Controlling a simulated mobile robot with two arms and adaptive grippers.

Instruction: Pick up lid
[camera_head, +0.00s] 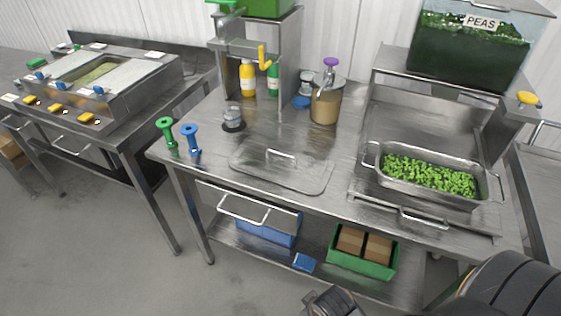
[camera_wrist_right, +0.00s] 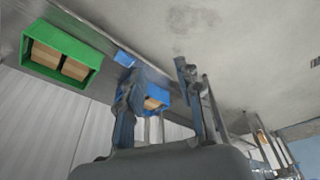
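The lid (camera_head: 262,178) is a flat metal plate with rounded corners and a raised bar handle (camera_head: 281,156). It lies on the steel table (camera_head: 215,172) near its front edge, left of the pan of peas (camera_head: 478,204) in the head view. My right gripper (camera_wrist_right: 156,78) shows in the wrist view with its fingers apart and nothing between them. It is away from the lid, and the lid does not show in that view. Dark parts of my arm show at the bottom right of the head view. My left gripper is not in view.
A green tool (camera_head: 167,133) and a blue tool (camera_head: 190,140) stand left of the lid. A brown container (camera_head: 325,106) stands behind it. A green crate (camera_head: 364,265) is on the lower shelf.

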